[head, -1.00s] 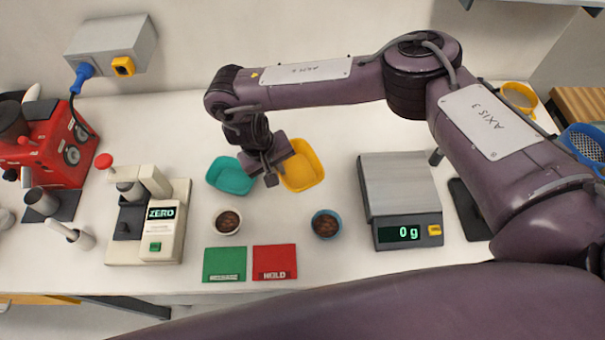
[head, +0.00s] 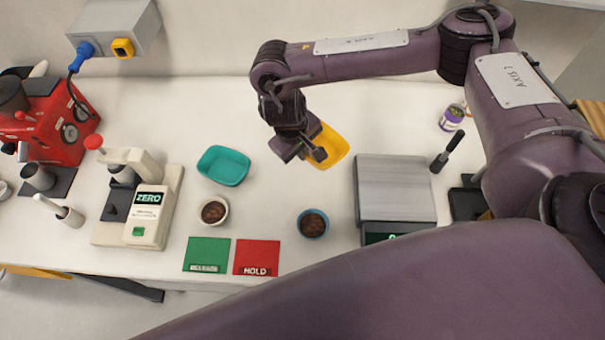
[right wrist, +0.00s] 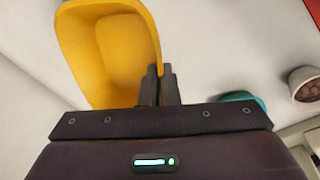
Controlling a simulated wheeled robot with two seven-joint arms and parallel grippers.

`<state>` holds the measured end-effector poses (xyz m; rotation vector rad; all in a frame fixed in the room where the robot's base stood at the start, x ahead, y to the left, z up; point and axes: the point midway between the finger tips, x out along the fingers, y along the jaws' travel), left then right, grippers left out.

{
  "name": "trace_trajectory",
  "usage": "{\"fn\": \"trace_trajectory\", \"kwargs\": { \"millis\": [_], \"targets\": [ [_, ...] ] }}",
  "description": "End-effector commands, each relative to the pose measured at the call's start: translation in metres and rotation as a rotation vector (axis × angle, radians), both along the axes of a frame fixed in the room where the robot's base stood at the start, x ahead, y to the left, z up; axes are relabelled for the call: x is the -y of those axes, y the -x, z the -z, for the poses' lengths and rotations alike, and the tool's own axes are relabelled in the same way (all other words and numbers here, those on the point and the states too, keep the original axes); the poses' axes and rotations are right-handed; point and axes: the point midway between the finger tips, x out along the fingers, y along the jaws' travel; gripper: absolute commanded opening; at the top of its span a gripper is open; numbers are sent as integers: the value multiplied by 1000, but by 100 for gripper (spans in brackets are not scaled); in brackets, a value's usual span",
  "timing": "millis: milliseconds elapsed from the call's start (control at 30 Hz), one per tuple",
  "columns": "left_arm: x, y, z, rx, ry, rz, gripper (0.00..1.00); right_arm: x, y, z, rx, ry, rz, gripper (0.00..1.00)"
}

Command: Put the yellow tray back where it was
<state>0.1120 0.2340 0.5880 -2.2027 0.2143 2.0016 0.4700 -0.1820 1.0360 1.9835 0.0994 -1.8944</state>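The yellow tray (head: 334,146) is at the back middle of the counter, left of the scale and right of the teal tray (head: 223,166). My right gripper (head: 314,156) is at its near left edge, partly hiding it. In the right wrist view the two fingers (right wrist: 160,72) are close together on the rim of the yellow tray (right wrist: 110,40), which looks empty. Whether the tray hangs just above the counter or touches it, I cannot tell. My left gripper is not in view.
The silver scale (head: 393,185) stands to the right, its display mostly hidden by my arm. A white bowl (head: 224,201) and a blue bowl (head: 314,212) hold brown contents. Green (head: 207,253) and red (head: 256,257) mats lie in front.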

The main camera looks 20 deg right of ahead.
Motion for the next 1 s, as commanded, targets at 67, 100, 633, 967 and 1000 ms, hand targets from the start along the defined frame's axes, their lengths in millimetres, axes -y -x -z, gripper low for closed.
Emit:
{"fn": "trace_trajectory", "kwargs": {
  "millis": [67,100,633,967,1000],
  "targets": [
    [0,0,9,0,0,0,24,0,2,28,-7,-2,4,0],
    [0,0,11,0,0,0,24,0,2,38,-7,-2,5,0],
    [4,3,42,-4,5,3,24,-1,1,108,-2,-1,1,0],
    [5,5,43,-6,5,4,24,0,0,111,1,0,0,0],
    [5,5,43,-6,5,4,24,0,0,112,1,0,0,0]
  ]
}}
